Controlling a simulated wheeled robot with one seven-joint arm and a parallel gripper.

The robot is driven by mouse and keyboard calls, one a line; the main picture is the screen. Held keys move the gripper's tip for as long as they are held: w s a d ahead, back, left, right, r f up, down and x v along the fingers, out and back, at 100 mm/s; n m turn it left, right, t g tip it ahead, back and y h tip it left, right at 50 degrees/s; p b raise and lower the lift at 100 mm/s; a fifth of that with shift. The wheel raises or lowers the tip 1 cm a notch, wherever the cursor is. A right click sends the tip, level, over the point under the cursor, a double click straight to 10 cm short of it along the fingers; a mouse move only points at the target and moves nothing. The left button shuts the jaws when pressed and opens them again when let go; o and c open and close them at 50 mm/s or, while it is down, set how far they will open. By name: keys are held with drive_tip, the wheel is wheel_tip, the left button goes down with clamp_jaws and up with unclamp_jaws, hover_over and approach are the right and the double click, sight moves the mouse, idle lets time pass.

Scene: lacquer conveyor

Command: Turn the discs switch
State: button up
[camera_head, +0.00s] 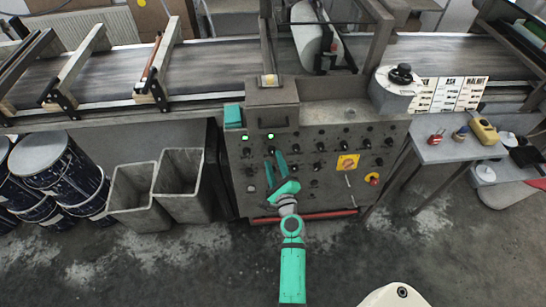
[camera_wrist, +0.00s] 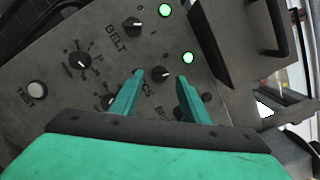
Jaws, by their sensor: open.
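The control panel (camera_head: 318,185) is a grey metal face with many black knobs. In the wrist view, a black knob (camera_wrist: 160,74) with a pale pointer mark has a partly hidden label ending in "CS" beside it; I take it for the discs switch. A lit green lamp (camera_wrist: 187,58) is near it. My gripper (camera_wrist: 160,77) is open, its teal fingertips on either side of this knob; contact cannot be told. In the head view my gripper (camera_head: 274,158) reaches the panel's upper left and hides part of it.
The knob (camera_wrist: 133,22) labelled BELT and its green lamp (camera_wrist: 165,10) are close by. A white TEST button (camera_wrist: 37,88) is at the left. A yellow plate with a red switch (camera_head: 347,162) and a red button (camera_head: 372,178) are on the panel's right. Grey bins (camera_head: 182,190) stand left.

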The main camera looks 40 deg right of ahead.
sight(272, 154)
drive_tip(key=shift+x, duration=1.55)
drive_tip(key=c, duration=1)
drive_tip(key=shift+n, duration=0.4)
drive_tip(key=n+y, duration=0.1)
drive_tip(key=n, duration=0.3)
drive_tip(key=shift+s+d+n, duration=0.1)
drive_tip(key=shift+n, duration=0.2)
drive_tip(key=shift+n+g+y, duration=0.5)
drive_tip(key=shift+n, duration=1.2)
drive_tip(key=shift+f, duration=0.1)
